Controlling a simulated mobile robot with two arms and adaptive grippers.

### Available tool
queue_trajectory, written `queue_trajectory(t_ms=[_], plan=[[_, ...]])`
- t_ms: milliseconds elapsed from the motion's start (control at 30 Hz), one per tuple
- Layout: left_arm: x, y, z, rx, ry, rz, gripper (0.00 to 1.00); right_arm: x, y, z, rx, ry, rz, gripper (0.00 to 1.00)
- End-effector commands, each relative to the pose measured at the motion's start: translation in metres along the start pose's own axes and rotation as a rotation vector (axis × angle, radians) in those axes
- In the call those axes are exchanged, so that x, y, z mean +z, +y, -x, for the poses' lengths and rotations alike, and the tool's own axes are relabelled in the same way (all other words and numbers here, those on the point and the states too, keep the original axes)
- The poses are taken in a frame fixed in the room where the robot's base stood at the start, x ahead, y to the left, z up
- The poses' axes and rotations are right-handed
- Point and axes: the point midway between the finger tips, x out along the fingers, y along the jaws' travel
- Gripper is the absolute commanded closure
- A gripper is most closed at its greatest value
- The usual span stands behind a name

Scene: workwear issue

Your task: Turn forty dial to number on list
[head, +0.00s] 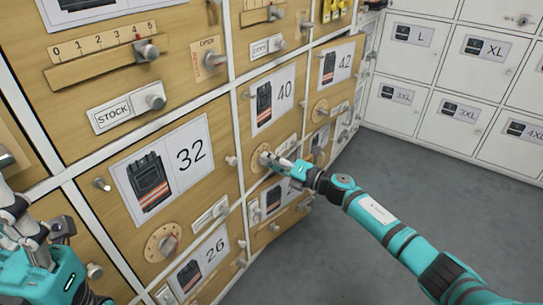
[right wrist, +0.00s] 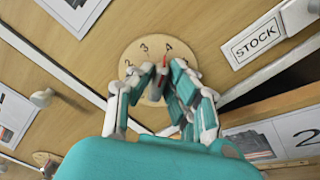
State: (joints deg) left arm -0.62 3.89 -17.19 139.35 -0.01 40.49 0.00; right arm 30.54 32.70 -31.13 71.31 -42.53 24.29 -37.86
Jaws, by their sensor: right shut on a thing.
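The forty dial (head: 263,152) is a round wooden plate with a knob, below the vest picture and number 40 on its panel. In the right wrist view the dial (right wrist: 133,52) shows 2, 3 and 4, partly hidden by my fingers. A red pointer mark (right wrist: 165,60) shows just below the 4. My right gripper (head: 272,158) is at this dial, its fingers (right wrist: 154,78) closed around the knob, which they mostly hide. My left gripper (head: 22,225) is at the left edge, away from this dial; its finger opening is unclear. I see no list.
The 32 panel (head: 190,155) has its own dial (head: 162,243) at lower left. A slider scale (head: 103,55) and a STOCK plate (head: 125,108) sit above it. White size lockers (head: 470,90) stand at right. Grey floor (head: 400,170) between is clear.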

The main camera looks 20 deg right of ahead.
Motion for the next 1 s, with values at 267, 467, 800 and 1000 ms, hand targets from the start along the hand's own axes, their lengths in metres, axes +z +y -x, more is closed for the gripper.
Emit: queue_trajectory(t_ms=[267, 467, 800, 1000], plan=[[0.0004, -0.0001, 0.001, -0.002, -0.007, 0.001, 0.62, 0.002, 0.0011, -0.0009, 0.002, -0.004, -0.023, 1.0], [0.0004, 0.0, 0.0011, -0.002, -0.007, 0.001, 0.62, 0.0021, 0.0012, -0.001, 0.002, -0.005, -0.022, 1.0], [0.0006, 0.0001, 0.0012, -0.002, -0.007, 0.002, 0.62, 0.0014, 0.001, -0.0007, 0.002, -0.003, -0.021, 0.62], [-0.0001, -0.0006, 0.001, -0.003, -0.007, 0.0, 0.62, 0.0006, -0.0001, 0.0022, 0.0, -0.002, -0.022, 0.62]])
